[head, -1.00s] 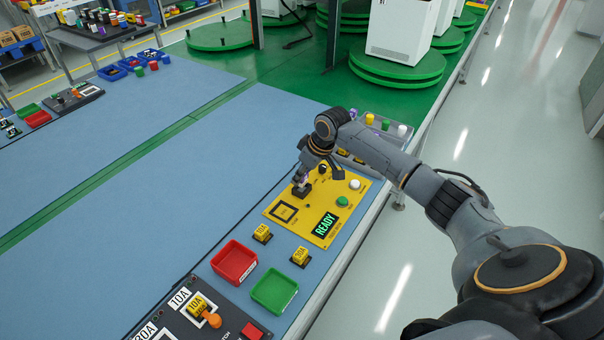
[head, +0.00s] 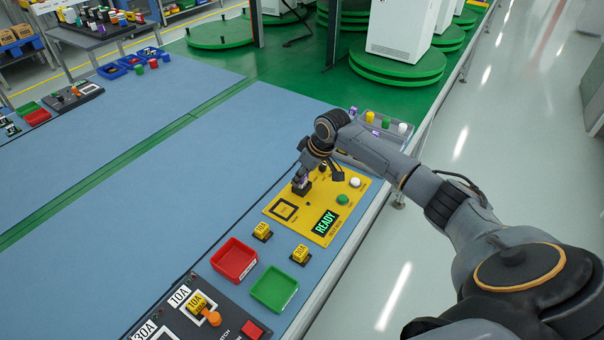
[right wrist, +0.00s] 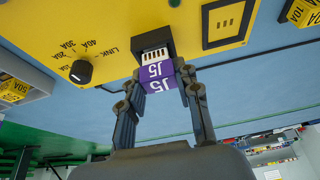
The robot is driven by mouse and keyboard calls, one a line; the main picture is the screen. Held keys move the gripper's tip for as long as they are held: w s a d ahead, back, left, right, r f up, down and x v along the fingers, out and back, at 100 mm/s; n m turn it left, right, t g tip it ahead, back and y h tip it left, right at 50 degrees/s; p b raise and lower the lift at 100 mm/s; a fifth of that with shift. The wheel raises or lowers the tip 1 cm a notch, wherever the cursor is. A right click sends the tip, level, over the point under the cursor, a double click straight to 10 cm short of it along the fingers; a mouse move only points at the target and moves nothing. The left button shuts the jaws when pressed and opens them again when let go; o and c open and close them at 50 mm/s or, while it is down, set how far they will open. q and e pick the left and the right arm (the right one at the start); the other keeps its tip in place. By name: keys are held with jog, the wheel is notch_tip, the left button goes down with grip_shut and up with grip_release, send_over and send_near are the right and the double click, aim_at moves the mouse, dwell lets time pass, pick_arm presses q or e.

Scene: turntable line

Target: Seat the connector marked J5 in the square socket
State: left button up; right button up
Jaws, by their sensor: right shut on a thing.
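My right gripper (right wrist: 160,98) is shut on the purple connector marked J5 (right wrist: 155,74). In the head view the gripper (head: 302,178) is over the upper left part of the yellow panel (head: 328,190). In the right wrist view, a pale slotted end of the connector faces a dark square socket (right wrist: 151,22) on the panel. The socket shows as a dark block (head: 301,189) in the head view. The connector lines up with it closely; I cannot tell how deep it sits. My left gripper is not in view.
On the panel are a black square outline (head: 284,210), a READY display (head: 325,224), a green button (head: 342,200) and a black knob (right wrist: 81,72). Yellow blocks (head: 262,232), a red bin (head: 234,260) and a green bin (head: 274,289) stand nearer.

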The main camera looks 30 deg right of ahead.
jog(key=shift+f, duration=0.4)
jog(key=o, duration=0.9)
jog(key=shift+o, duration=0.2)
jog(key=v, duration=1.2)
